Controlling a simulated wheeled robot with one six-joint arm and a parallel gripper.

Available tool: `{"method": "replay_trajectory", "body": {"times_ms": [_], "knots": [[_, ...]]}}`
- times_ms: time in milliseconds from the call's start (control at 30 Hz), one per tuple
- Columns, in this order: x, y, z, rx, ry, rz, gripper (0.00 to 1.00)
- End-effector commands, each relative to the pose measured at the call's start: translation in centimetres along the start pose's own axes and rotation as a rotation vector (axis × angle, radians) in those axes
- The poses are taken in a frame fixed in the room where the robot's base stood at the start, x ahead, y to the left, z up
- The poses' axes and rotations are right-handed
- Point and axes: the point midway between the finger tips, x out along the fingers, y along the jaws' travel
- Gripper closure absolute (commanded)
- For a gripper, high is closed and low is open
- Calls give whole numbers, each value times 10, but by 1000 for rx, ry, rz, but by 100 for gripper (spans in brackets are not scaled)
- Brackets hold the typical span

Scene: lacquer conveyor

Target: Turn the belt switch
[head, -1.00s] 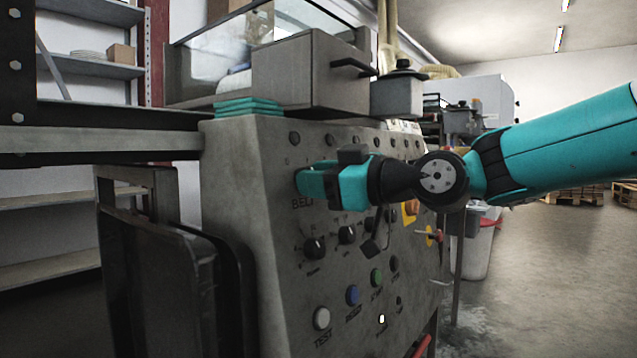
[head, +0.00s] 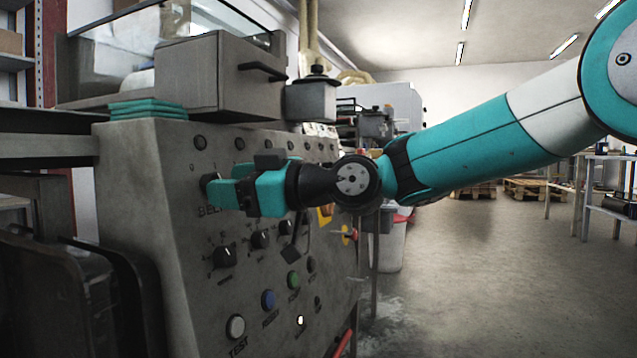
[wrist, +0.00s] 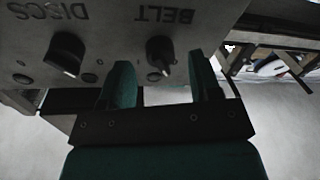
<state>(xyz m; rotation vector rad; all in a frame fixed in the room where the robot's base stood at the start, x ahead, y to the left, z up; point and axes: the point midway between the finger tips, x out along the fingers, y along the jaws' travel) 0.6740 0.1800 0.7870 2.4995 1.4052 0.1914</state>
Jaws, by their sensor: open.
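The belt switch is a black knob (wrist: 160,54) with a pale pointer mark, on a grey panel beside the word BELT. The wrist view shows it upside down, with the pointer towards the bottom of the picture, slightly right. In the head view the knob (head: 208,183) is partly hidden by the finger tips. My gripper (head: 214,189) has teal fingers and reaches the panel from the right. It is open in the wrist view (wrist: 158,66), one finger on each side of the knob. I cannot tell whether either finger touches it.
A similar DISCS knob (wrist: 64,54) sits beside the belt knob. Lower on the panel are more knobs (head: 225,257) and white, blue (head: 269,299) and green buttons. A grey box (head: 215,75) stands on top. The floor at right (head: 480,270) is clear.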

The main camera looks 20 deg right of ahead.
Motion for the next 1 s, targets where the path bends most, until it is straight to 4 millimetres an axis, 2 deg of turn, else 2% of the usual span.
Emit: {"method": "replay_trajectory", "body": {"times_ms": [300,500,700,1000], "knots": [[-80,2,-2,2,-2,8,43],[-126,2,-2,1,-2,7,43],[-151,0,-1,0,0,3,43],[-158,-1,-1,-1,2,-1,43]]}}
